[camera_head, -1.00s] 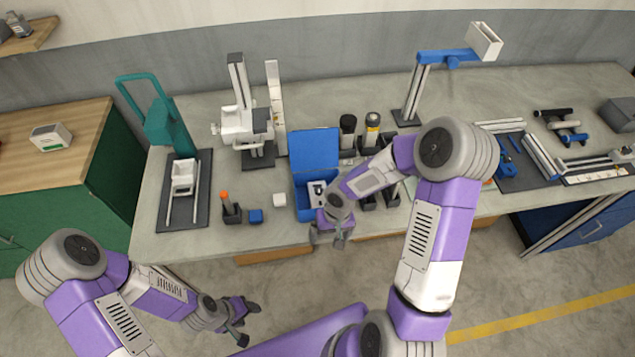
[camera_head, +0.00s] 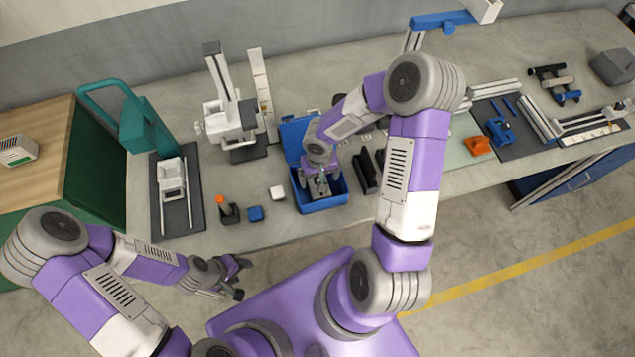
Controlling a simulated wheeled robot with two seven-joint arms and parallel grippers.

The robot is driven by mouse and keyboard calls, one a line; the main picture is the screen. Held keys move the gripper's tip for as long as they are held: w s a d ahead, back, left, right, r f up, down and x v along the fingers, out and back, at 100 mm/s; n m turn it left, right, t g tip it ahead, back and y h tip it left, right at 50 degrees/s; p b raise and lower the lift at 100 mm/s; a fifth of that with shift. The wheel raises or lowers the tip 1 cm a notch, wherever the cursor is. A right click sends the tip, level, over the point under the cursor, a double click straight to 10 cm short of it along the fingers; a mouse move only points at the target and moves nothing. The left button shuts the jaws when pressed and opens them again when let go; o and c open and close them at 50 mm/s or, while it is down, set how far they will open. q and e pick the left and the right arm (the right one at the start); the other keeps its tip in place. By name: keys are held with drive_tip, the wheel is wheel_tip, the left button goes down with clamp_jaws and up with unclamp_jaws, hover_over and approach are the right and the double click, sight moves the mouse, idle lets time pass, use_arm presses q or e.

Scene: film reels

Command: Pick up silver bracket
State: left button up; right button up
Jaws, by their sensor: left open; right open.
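The silver bracket (camera_head: 319,188) lies inside the blue box (camera_head: 323,206), whose lid stands open at the back; the bracket is small and partly covered by my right gripper. My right gripper (camera_head: 320,184) is open and reaches down into the blue box, with its fingers around or just above the bracket; I cannot tell whether they touch it. My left gripper (camera_head: 238,278) is open and empty, in front of the bench's front edge, over the floor.
A dark mat with a white fixture (camera_head: 171,175) lies at the left. An orange part (camera_head: 478,146) lies further right.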

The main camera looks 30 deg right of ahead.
wheel_tip(320, 180, down, 3)
drive_tip(key=shift+w+a+f, duration=0.15)
drive_tip(key=shift+c, duration=0.2)
drive_tip(key=c, duration=1.3)
